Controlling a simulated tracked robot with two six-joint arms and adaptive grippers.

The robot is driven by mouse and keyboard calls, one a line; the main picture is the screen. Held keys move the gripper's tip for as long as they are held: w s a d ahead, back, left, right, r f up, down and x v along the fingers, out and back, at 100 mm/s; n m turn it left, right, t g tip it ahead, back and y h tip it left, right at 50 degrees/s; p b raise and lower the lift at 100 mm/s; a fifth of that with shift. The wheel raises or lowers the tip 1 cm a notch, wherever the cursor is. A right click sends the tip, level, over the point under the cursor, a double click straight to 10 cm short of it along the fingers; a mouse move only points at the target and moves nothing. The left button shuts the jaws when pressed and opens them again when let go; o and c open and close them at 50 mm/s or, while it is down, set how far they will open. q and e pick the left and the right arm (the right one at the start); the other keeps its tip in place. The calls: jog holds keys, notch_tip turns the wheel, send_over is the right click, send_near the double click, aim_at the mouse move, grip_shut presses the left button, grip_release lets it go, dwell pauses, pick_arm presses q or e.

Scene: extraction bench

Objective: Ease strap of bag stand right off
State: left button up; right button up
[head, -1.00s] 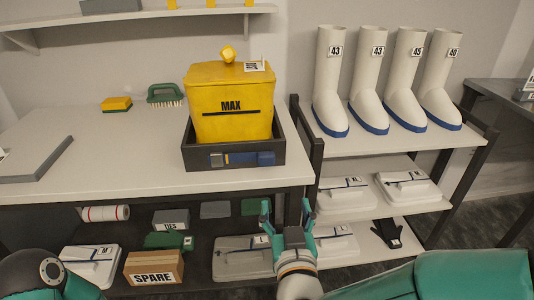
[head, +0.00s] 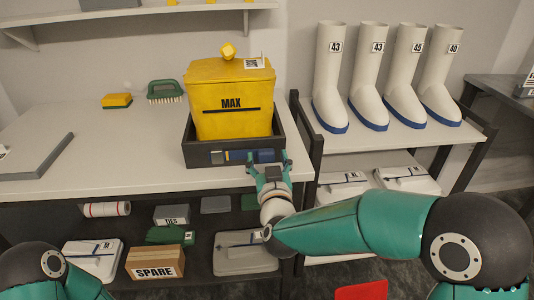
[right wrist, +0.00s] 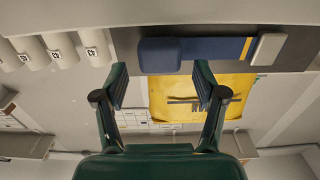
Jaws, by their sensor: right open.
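A yellow bag marked MAX (head: 231,115) stands upright in a dark tray-like stand (head: 200,158) on the bench. A blue strap (head: 262,156) with a yellow stripe and grey buckle (head: 217,157) runs across the stand's front wall; its right end is partly hidden by my gripper. My right gripper (head: 268,164) is open just in front of the strap's right part. In the right wrist view the strap (right wrist: 195,53) lies just beyond the open fingers (right wrist: 160,82), with nothing between them. My left gripper is out of view.
White boots (head: 331,75) stand on a rack to the right, whose dark post (head: 312,145) is close to my right gripper. A yellow sponge (head: 117,100) and green brush (head: 165,91) lie left of the stand. The bench front is clear there.

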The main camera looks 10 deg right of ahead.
jog(key=shift+w, duration=0.95)
grip_shut()
